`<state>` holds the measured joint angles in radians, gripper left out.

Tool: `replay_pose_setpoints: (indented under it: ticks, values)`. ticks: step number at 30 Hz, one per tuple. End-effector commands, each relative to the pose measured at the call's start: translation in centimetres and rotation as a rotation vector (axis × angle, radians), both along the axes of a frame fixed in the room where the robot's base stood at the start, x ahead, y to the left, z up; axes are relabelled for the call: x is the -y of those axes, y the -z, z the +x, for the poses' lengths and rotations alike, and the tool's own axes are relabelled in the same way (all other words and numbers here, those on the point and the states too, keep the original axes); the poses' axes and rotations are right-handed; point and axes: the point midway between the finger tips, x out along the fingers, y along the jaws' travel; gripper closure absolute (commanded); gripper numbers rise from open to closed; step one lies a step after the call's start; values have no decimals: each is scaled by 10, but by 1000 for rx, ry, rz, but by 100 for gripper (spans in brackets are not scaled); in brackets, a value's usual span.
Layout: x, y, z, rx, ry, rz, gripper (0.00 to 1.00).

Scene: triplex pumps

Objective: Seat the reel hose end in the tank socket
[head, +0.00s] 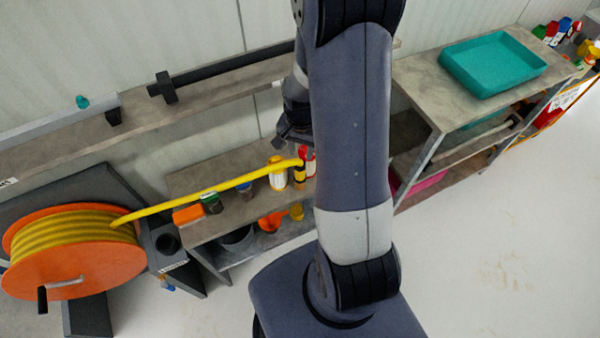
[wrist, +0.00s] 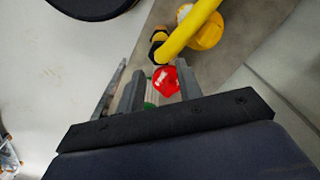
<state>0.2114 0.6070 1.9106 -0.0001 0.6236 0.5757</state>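A yellow hose (head: 215,188) runs from the orange reel (head: 85,262) across the bench to the right. Its dark end (head: 300,174) hangs over the bench near a red-and-white bottle (head: 310,160). In the wrist view the hose (wrist: 192,28) ends in a black fitting (wrist: 158,47) just beyond my fingertips. My gripper (wrist: 158,88) is open, its fingers apart, with a red cap showing between and below them. The hose end is outside the fingers. In the head view my gripper (head: 292,136) is above the hose end, partly hidden by my arm. I cannot identify the tank socket for certain.
A dark box with a round opening (head: 168,243) stands beside the reel. Several bottles, including a yellow-and-white one (head: 277,174), and an orange block (head: 188,214) crowd the bench. A wall shelf (head: 140,110) runs behind. A teal tray (head: 495,62) sits on the right rack.

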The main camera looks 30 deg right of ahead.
Motion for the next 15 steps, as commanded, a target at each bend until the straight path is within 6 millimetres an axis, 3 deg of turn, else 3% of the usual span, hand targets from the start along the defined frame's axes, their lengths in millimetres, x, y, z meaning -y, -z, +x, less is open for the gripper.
replay_pose_setpoints:
  ticks: [9, 15]
  values:
    - [0, 43, -1, -4, -1, 1, 66]
    - [0, 53, 0, -2, -2, 1, 66]
